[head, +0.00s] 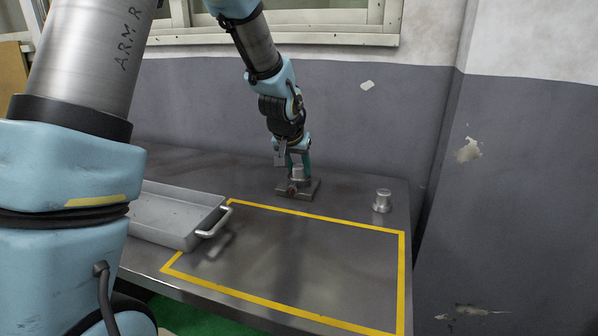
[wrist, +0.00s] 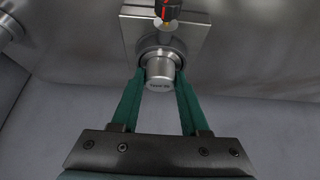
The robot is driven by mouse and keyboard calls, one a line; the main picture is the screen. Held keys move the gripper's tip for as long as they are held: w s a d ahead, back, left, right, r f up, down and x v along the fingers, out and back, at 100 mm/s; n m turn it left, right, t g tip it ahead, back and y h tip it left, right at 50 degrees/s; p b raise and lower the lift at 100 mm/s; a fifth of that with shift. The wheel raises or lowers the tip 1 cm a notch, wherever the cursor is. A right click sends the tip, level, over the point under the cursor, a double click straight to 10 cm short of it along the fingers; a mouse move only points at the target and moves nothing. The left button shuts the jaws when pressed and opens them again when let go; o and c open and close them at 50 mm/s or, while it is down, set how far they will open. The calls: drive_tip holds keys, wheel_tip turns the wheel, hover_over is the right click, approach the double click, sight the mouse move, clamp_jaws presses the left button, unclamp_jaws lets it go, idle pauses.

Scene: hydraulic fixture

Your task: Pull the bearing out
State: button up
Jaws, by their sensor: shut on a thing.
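The bearing (wrist: 160,73) is a silver metal cylinder with small dark lettering on its end face. In the wrist view it sits at the round opening of the square metal fixture (wrist: 196,38). The green fingers of my gripper (wrist: 160,78) are shut on it from both sides. In the head view my gripper (head: 294,162) points down over the fixture (head: 312,190) at the back of the table, with the bearing (head: 297,173) between its fingers. I cannot tell how deep the bearing sits.
A red and black part (wrist: 167,8) stands at the fixture's far side. A metal tray (head: 165,215) with a handle is on the left. A silver stepped cylinder (head: 382,200) stands at the right. The yellow-outlined area (head: 300,260) on the table (head: 365,183) is clear.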

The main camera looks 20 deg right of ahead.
clamp_jaws()
drive_tip(key=shift+r, duration=0.15)
drive_tip(key=shift+r+p, duration=1.95)
drive_tip(key=shift+r, duration=0.55)
